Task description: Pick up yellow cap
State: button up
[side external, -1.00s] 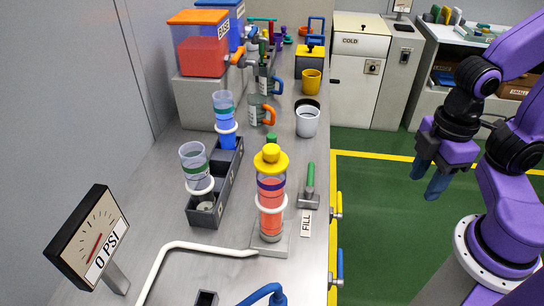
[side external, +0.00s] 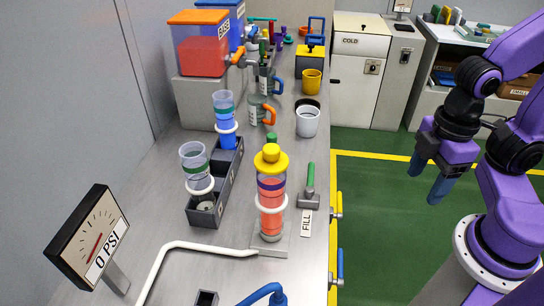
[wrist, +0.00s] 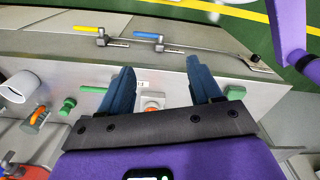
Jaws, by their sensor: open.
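The yellow cap (side external: 270,160) is a wide-brimmed yellow piece with a round knob. It sits on top of an upright clear cylinder (side external: 271,222) with red contents, a purple band and a white ring. My gripper (side external: 425,186) is open and empty, out over the green floor to the right of the bench and well apart from the cap. In the wrist view its two blue fingers (wrist: 160,65) are spread apart with nothing held. I cannot make out the yellow cap in the wrist view.
Another clear cylinder (side external: 195,168) and a blue-filled one (side external: 225,120) stand in a dark tray (side external: 222,190) left of the capped one. A white pipe (side external: 205,247) crosses the front.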

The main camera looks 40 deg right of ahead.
jog(key=shift+w, duration=0.1)
jog(key=w+n+t+h, duration=0.2)
jog(key=w+n+t, duration=0.3)
jog(key=w+n, duration=0.25)
jog(key=n+t+y, duration=0.6)
jog(key=n+y, duration=0.2)
jog(key=n, duration=1.4)
send_near(264, 151)
jog(key=w+f, duration=0.3)
jog(key=shift+r+x, duration=0.15)
jog(key=shift+x, duration=1.75)
jog(key=shift+r+x, duration=0.2)
jog(key=shift+x, duration=1.7)
jog(key=shift+a+t, duration=0.15)
jog(key=shift+t, duration=0.15)
jog(key=shift+c, duration=0.4)
